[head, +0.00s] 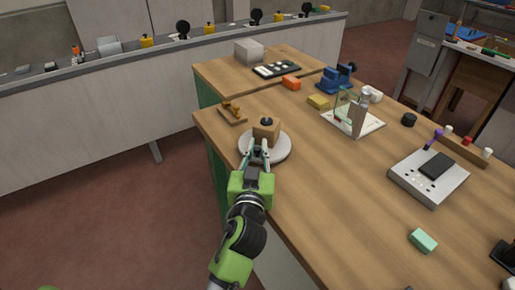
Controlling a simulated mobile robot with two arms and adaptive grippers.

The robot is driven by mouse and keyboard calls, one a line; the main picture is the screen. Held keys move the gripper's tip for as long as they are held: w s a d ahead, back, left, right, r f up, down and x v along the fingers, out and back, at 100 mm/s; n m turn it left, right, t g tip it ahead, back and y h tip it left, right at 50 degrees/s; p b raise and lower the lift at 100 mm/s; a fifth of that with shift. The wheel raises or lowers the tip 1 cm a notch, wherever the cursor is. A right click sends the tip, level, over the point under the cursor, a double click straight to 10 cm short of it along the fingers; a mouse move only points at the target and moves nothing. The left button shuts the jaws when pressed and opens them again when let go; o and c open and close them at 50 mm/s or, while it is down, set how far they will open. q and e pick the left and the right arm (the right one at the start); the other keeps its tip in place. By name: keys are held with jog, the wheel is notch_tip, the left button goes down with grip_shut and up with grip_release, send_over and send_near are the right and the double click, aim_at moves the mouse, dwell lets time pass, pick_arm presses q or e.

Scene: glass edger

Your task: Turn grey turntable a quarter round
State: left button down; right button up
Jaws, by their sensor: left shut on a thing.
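The grey turntable (281,151) is a pale round disc on the wooden table, near its left edge. A brown block (266,130) with a dark knob on top stands on the disc. My left gripper (258,151) reaches over the near side of the disc, its fingers just in front of the block. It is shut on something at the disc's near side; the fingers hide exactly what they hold. My right gripper does not show.
A small wooden piece (232,113) lies behind the turntable, near the table's left edge. A yellow block (318,102) and a white stand with a glass pane (352,121) are to the right. A grey device (428,177) stands further right. The table's front middle is clear.

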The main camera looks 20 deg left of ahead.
pick_arm(q)
jog(key=c, duration=2.2)
grip_release()
jog(key=shift+c, duration=0.2)
notch_tip(320, 180, up, 10)
jog(key=shift+r, duration=0.1)
